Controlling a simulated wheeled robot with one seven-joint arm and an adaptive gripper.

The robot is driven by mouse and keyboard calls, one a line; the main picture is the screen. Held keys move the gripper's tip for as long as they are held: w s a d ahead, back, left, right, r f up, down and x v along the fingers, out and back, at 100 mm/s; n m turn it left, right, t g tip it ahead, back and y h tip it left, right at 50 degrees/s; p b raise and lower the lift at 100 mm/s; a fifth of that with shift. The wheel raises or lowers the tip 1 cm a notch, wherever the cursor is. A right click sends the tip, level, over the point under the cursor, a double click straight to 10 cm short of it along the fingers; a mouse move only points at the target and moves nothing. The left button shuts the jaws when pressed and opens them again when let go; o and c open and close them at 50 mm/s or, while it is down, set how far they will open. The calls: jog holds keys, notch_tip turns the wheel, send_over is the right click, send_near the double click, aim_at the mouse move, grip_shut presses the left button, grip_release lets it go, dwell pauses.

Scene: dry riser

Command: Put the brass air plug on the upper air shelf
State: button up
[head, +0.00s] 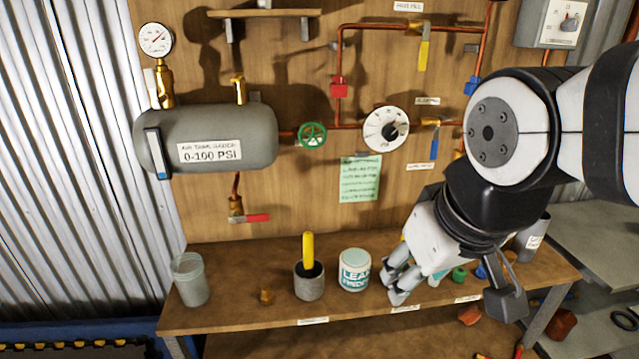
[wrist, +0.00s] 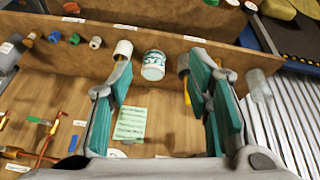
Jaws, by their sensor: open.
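The clear cup (head: 190,280), the dark grey cup (head: 309,284) with a yellow handle and the leak can (head: 354,271) stand on the bench (head: 240,318). The tank (head: 208,138), gauge, pipes and valves project from the panel above.

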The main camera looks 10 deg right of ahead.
jog(key=shift+m, duration=0.7)
jog(key=s, duration=0.1)
jog(key=s+d, duration=0.1)
jog(key=s, duration=0.2)
jog(key=shift+s+d+r, duration=0.25)
jog(key=shift+r, duration=0.1)
dwell(0.3)
